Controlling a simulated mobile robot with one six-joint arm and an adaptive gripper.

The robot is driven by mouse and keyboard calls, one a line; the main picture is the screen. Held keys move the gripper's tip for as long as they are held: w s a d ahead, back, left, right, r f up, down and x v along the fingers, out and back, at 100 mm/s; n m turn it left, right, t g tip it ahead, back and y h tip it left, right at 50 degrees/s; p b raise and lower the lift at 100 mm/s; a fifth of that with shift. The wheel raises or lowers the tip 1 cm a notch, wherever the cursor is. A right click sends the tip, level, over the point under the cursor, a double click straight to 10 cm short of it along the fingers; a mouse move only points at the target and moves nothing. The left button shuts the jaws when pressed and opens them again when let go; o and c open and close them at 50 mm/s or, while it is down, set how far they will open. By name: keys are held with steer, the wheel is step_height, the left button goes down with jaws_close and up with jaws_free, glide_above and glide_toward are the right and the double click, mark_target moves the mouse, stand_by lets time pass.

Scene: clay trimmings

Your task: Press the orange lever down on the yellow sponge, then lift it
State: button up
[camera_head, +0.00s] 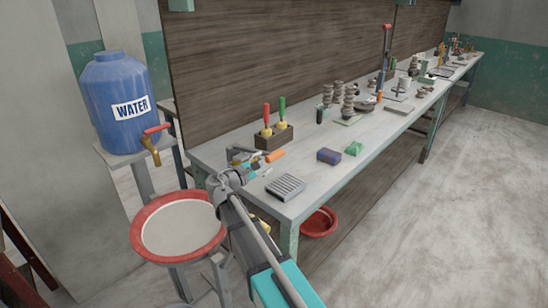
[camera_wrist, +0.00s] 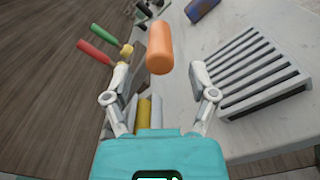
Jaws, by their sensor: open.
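An orange rounded cylinder (camera_wrist: 160,47), which looks like the lever, is just ahead of my open gripper (camera_wrist: 160,78) in the wrist view, roughly centred between the fingertips. Neither finger visibly touches it. In the head view the orange piece (camera_head: 275,155) shows at the near end of the bench, beside my gripper (camera_head: 258,161). A yellow strip (camera_wrist: 156,112) shows low between the fingers in the wrist view, partly hidden by the teal gripper body. I cannot tell whether it is the sponge.
A grey ribbed block (camera_head: 286,186) lies at the bench's near corner. A wooden box (camera_head: 272,142) with a red and a green handled tool stands behind the orange piece. Blue (camera_head: 329,156) and green (camera_head: 354,148) blocks lie to the right. A red-rimmed basin (camera_head: 143,247) stands left.

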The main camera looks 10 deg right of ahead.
mark_target(274, 156)
steer(key=shift+x, duration=2.85)
jaws_close()
